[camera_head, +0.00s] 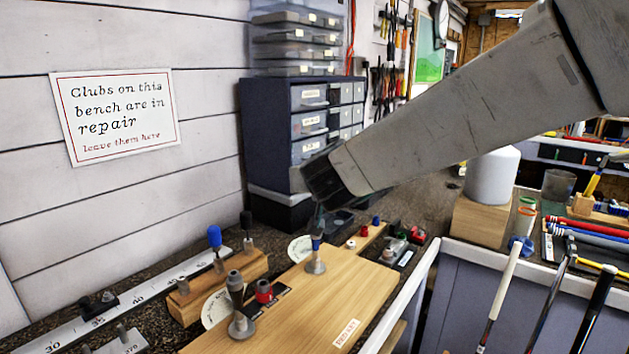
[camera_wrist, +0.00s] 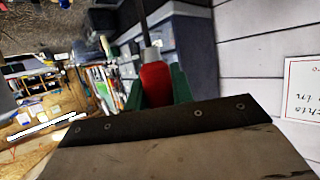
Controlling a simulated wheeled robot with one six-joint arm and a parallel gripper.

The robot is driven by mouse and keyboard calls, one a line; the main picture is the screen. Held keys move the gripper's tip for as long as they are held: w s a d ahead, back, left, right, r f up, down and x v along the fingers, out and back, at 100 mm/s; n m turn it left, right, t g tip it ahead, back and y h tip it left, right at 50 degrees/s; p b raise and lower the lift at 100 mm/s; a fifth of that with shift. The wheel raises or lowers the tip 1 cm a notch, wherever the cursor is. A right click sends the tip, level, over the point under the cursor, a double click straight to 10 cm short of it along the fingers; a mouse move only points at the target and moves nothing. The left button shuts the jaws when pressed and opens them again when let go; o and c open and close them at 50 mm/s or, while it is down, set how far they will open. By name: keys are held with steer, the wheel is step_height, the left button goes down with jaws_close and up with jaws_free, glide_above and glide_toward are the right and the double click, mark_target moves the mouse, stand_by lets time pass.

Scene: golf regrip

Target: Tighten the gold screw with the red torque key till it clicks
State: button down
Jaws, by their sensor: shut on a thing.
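In the wrist view the red torque key (camera_wrist: 155,84) sits between the green fingers of my gripper (camera_wrist: 158,82), which is shut on it. Its grey metal shaft (camera_wrist: 142,22) runs out toward the top of that view. In the head view my gripper (camera_head: 318,220) is largely hidden by my wrist, above a wooden board, and the red key cannot be made out there. A blue piece on a silver flared stand (camera_head: 315,266) is just below it; I cannot tell if they touch. I cannot make out the gold screw in either view.
A wooden rack (camera_head: 222,285) holds a blue-handled key (camera_head: 214,237) and a black-handled key (camera_head: 246,219). Golf clubs (camera_head: 505,290) lean at right. Drawers (camera_head: 310,123) stand behind.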

steer(key=shift+f, duration=0.95)
steer(key=c, duration=1.1)
jaws_free()
steer(key=shift+s, duration=0.1)
steer(key=v, duration=0.7)
steer(key=shift+s+r, duration=0.1)
steer(key=shift+s, duration=0.2)
steer(key=shift+d, duration=0.1)
